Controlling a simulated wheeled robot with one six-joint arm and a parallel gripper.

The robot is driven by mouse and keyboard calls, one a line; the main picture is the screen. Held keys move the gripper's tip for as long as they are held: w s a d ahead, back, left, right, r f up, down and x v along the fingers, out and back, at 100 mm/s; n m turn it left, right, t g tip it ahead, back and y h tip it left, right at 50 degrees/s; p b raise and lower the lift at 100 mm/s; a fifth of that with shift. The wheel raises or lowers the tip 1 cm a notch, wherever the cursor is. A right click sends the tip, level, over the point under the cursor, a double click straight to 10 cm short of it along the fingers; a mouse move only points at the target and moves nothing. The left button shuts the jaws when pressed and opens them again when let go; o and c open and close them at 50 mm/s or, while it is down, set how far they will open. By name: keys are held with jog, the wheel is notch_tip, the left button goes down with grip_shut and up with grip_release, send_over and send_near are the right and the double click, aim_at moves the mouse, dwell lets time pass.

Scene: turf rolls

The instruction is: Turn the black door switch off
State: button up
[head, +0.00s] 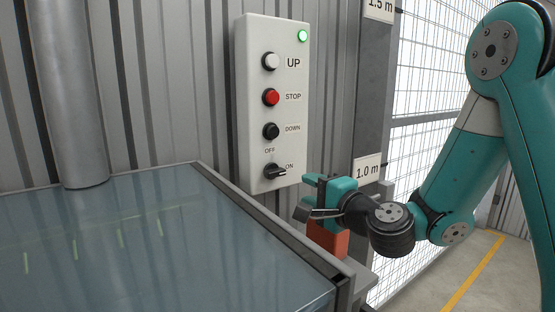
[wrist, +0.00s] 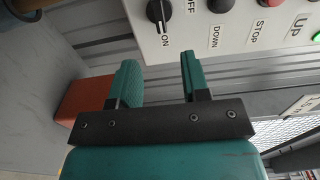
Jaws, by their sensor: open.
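The black door switch (head: 274,171) is a rotary knob at the bottom of a pale grey control panel (head: 256,120). Its pointer is turned right, toward the ON label; the OFF label is above it. The wrist view shows the black switch (wrist: 158,12) at the top edge, partly cut off, with its pointer toward ON. My gripper (head: 306,196) is just right of and below the switch, apart from it. In the wrist view my gripper (wrist: 158,62) has its two green fingers spread and empty, with the switch beyond the gap between them.
Above the switch are a black DOWN button (head: 271,131), a red STOP button (head: 271,97), a white UP button (head: 270,61) and a lit green lamp (head: 302,36). A glossy table (head: 130,245) fills the lower left. An orange-red block (head: 327,240) is below my gripper.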

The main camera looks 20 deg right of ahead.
aim_at(278, 175)
jog(key=p+x, duration=0.9)
jog(key=x, duration=0.2)
jog(key=shift+w+r, duration=0.1)
jog(key=shift+w, duration=0.05)
jog(key=shift+w+a, duration=0.2)
jog(key=shift+w, duration=0.3)
jog(key=shift+f, duration=0.25)
grip_shut()
